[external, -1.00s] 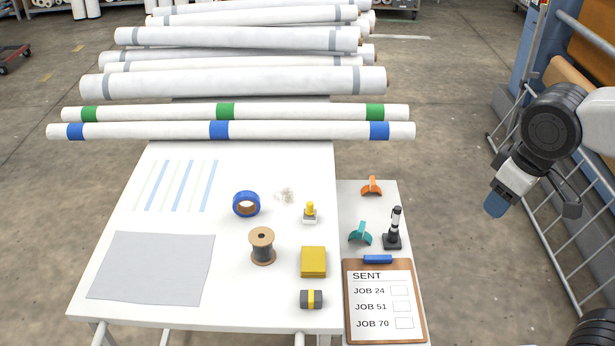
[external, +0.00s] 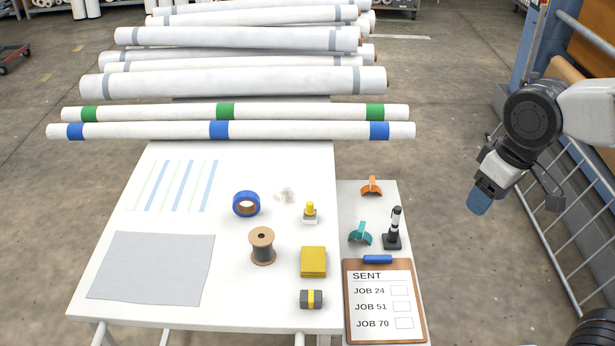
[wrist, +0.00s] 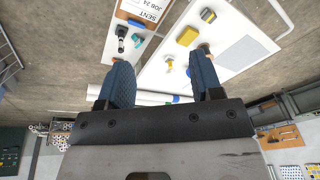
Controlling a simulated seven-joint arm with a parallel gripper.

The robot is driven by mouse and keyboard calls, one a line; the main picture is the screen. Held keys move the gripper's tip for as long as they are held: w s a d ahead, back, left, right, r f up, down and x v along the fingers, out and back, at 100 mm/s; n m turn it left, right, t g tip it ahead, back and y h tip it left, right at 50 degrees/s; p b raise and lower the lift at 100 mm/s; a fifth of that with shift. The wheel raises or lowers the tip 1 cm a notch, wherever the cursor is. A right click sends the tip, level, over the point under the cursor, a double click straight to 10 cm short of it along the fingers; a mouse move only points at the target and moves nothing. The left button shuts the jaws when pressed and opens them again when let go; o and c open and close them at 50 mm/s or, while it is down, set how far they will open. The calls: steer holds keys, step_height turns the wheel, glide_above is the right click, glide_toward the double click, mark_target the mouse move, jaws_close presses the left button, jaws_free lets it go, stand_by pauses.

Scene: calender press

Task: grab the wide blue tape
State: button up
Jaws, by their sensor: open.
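The wide blue tape (external: 237,207) is a blue roll lying on the white table, left of the yellow-topped piece and above the wire spool in the external view. I cannot make it out for certain in the wrist view, where a finger may hide it. My gripper (external: 480,198) hangs in the air to the right of the table, well apart from the tape. In the wrist view my gripper (wrist: 160,62) has its two blue fingers wide apart with nothing between them in contact.
Near the tape stand a wire spool (external: 262,247), a yellow-topped piece (external: 310,212) and a yellow pad (external: 313,261). A side shelf holds a black stamp (external: 393,234), orange and teal pieces and a clipboard (external: 350,335). Long white rolls (external: 160,131) lie behind. A railing stands right.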

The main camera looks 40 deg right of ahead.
steer(key=w+a+f+m+y, duration=0.2)
steer(key=w+f+m+y, duration=0.15)
steer(key=w, duration=0.75)
steer(key=w+a+f+m+y, duration=0.2)
steer(key=w+a+m, duration=0.15)
steer(key=w, duration=0.65)
steer(key=w+a+f+m+y, duration=0.25)
steer(key=w+m, duration=0.25)
steer(key=w, duration=0.6)
steer(key=m+t+y, duration=0.2)
steer(key=m+t, duration=0.4)
steer(key=m, duration=0.7)
glide_toward(238, 195)
steer(key=x, duration=0.3)
steer(key=shift+w, duration=0.2)
steer(key=shift+a, duration=0.1)
steer(key=shift+x, duration=1.25)
steer(key=shift+x, duration=2.65)
steer(key=shift+s, duration=0.15)
